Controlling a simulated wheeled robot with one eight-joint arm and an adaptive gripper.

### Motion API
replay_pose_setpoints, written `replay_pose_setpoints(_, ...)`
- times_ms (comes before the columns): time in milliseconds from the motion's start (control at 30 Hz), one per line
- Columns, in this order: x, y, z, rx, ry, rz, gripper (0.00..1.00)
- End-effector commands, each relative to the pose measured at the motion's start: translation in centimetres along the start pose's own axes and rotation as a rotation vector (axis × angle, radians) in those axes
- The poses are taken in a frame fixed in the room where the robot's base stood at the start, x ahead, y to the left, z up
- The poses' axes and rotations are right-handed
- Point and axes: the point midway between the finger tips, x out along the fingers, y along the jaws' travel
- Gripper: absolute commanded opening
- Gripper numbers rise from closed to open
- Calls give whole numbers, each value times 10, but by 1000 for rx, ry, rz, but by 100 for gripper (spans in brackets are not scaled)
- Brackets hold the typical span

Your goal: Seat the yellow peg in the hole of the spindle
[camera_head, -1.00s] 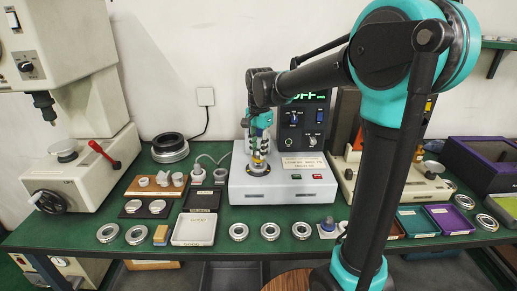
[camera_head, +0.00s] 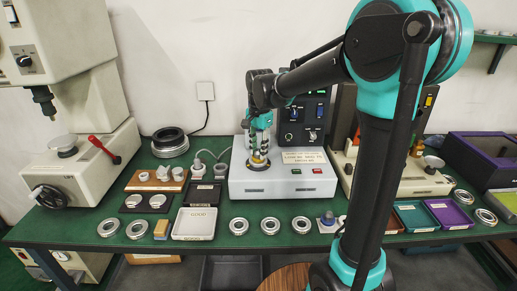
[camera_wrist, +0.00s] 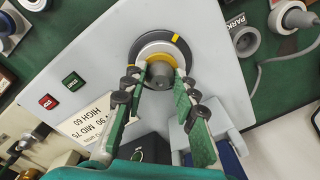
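The yellow peg (camera_wrist: 144,64) shows in the wrist view as a yellow collar with a grey round stub standing up from its middle. My gripper (camera_wrist: 160,76) has one fingertip at each side of the collar and appears closed on it. The spindle (camera_wrist: 179,44) is a black disc with a pale ring, on top of the grey-white machine (camera_wrist: 107,45). The peg is in line with the spindle; its lower end and the hole are hidden, so its depth cannot be told. In the head view my gripper (camera_head: 258,158) points down over the spindle.
A control panel (camera_head: 303,127) stands behind the machine. Several bearing rings (camera_head: 270,226) and a white tray (camera_head: 195,224) lie along the bench front. A press (camera_head: 75,165) stands at the left.

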Motion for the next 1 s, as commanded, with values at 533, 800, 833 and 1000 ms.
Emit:
replay_pose_setpoints(533,-4,0,0,0,0,0,51)
replay_pose_setpoints(800,-46,0,0,0,0,0,51)
replay_pose_setpoints(833,-52,0,0,0,0,0,51)
replay_pose_setpoints(1000,-86,0,0,0,0,0,51)
